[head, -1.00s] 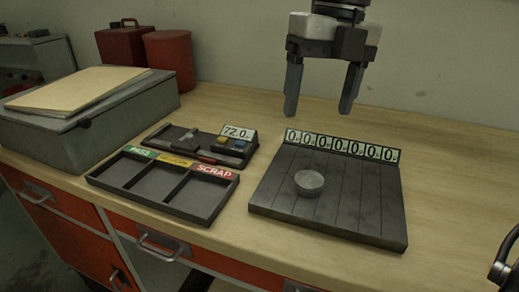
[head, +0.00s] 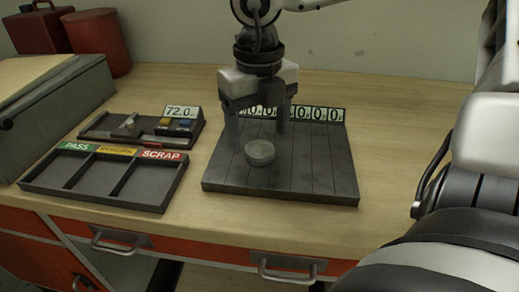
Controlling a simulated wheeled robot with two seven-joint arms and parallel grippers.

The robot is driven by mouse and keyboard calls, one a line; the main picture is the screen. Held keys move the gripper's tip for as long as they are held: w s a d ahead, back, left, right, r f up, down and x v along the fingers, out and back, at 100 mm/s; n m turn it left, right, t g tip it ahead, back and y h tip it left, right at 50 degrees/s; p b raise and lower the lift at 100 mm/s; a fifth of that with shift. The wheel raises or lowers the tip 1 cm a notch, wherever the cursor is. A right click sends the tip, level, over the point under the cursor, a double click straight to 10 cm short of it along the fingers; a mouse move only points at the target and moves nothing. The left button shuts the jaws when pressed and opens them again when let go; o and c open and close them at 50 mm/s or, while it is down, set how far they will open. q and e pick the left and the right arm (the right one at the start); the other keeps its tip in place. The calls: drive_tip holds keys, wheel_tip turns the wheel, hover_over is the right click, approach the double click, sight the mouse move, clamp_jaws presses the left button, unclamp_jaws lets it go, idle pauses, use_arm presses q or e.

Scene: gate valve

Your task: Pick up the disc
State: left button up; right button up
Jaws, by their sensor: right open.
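The disc (head: 260,153) is a small, round, light grey piece with a flat top. It lies on the dark slatted plate (head: 325,180). My right gripper (head: 258,142) points down over the plate, open and empty. Its two dark fingers stand apart, one to the left of the disc and one to the right and a little behind it. The fingertips look close to the disc's height, but I cannot tell whether either touches it. My left gripper is not in view.
A row of number cards (head: 318,114) stands along the plate's back edge, partly hidden by my gripper. To the left are a tray (head: 72,187) labelled PASS and SCRAP and a gauge with a 72.0 display (head: 181,112). Bare wooden bench (head: 390,140) lies right of the plate.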

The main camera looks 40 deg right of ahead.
sight(260, 148)
drive_tip(key=shift+f, duration=1.6)
drive_tip(key=c, duration=1.1)
drive_tip(key=shift+c, duration=1)
drive_tip(key=shift+r, duration=0.15)
